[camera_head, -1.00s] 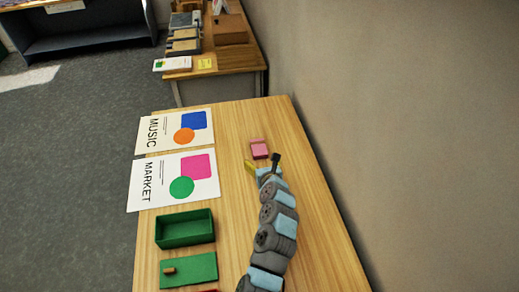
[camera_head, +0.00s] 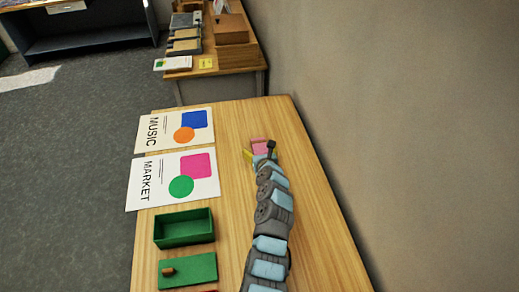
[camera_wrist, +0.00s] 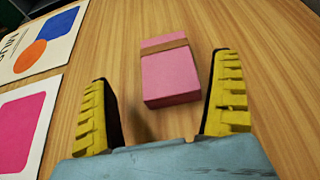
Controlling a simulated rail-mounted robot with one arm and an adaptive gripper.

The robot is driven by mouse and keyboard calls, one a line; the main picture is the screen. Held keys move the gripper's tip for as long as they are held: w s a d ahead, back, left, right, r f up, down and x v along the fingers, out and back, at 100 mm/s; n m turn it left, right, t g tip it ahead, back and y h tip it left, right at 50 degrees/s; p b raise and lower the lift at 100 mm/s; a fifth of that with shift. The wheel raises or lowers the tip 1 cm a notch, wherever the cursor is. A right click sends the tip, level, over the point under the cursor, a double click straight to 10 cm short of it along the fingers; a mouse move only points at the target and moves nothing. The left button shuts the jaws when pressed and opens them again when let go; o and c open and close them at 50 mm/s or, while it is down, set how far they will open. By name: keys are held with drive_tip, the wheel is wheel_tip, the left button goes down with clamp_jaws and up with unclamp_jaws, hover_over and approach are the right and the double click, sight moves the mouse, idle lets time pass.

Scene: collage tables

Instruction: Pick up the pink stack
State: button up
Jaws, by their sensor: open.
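The pink stack (camera_wrist: 170,76) is a small pink block of sheets with a tan band across it near its far end. It lies flat on the wooden table (camera_wrist: 125,40). In the head view the pink stack (camera_head: 258,145) shows just beyond the arm's end, partly hidden by it. My gripper (camera_wrist: 165,95) is open, its yellow fingers spread to either side of the near part of the stack. The right finger is close to the stack's right side; a wider gap shows at the left. I cannot tell how high the fingers are above the table.
The MUSIC poster (camera_head: 176,130) and MARKET poster (camera_head: 173,179) lie left of the stack. A green open box (camera_head: 184,228) and a green lid (camera_head: 188,270) sit nearer on the left. A wall (camera_head: 400,120) stands right of the table. The far table (camera_head: 220,82) holds several items.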

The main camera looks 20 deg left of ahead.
sight(259, 144)
drive_tip(key=shift+w+a, duration=0.1)
drive_tip(key=shift+w, duration=0.15)
drive_tip(key=shift+w+a+f+b, duration=0.25)
drive_tip(key=shift+w+f+b, duration=0.1)
drive_tip(key=shift+w+b, duration=0.2)
drive_tip(key=shift+w+a+f+b, duration=0.15)
drive_tip(key=shift+w+b, duration=0.2)
drive_tip(key=shift+w, duration=0.05)
drive_tip(key=shift+w+a+f+b, duration=0.1)
drive_tip(key=shift+w+b, duration=0.25)
drive_tip(key=shift+w, duration=0.05)
drive_tip(key=shift+b+x, duration=0.95)
drive_tip(key=shift+x, duration=0.1)
drive_tip(key=shift+r, duration=0.1)
drive_tip(key=c, duration=1.3)
